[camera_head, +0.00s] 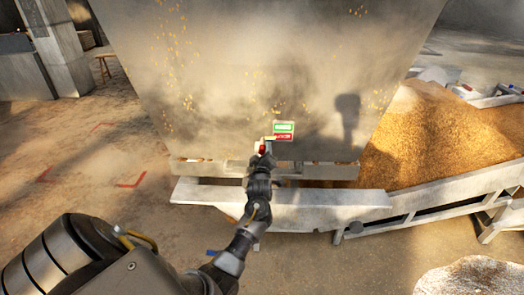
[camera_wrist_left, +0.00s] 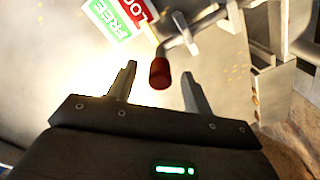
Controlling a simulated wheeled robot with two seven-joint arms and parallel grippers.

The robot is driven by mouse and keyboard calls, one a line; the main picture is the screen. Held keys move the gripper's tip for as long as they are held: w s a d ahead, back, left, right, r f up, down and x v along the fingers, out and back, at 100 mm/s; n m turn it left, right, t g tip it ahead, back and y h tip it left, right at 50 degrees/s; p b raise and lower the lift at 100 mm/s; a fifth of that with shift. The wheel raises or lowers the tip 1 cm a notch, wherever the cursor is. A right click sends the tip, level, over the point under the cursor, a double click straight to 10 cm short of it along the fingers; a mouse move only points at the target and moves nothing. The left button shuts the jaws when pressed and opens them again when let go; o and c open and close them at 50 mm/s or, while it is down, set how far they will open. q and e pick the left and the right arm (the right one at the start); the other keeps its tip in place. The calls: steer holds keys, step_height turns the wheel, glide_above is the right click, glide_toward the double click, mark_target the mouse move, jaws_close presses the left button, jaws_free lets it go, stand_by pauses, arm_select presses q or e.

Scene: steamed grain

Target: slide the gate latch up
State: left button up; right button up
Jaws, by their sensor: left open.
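The gate latch (camera_wrist_left: 184,38) is a metal rod with a red knob (camera_wrist_left: 160,72) on its end. In the left wrist view it comes in from the upper right. My left gripper (camera_wrist_left: 158,80) is open, its two fingers on either side of the red knob in the picture; I cannot tell whether they touch it. In the head view my left gripper (camera_head: 264,150) is at the lower front of the hopper, and the red knob shows small there. A green and red sign (camera_head: 284,131) is just beyond it; in the left wrist view it reads FREE and LOC, partly cut off.
The large grey hopper (camera_head: 230,70) stands in front of me. A pale beam (camera_head: 330,205) and a sloping conveyor frame (camera_head: 450,195) run below and right of it. Grain (camera_head: 430,135) is heaped at the right. The floor (camera_head: 90,160) at the left is open.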

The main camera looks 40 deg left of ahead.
arm_select(q)
steer(key=shift+w+a, duration=0.4)
steer(key=shift+w, duration=0.05)
jaws_close()
steer(key=shift+r+p, duration=0.2)
steer(key=shift+p, duration=0.15)
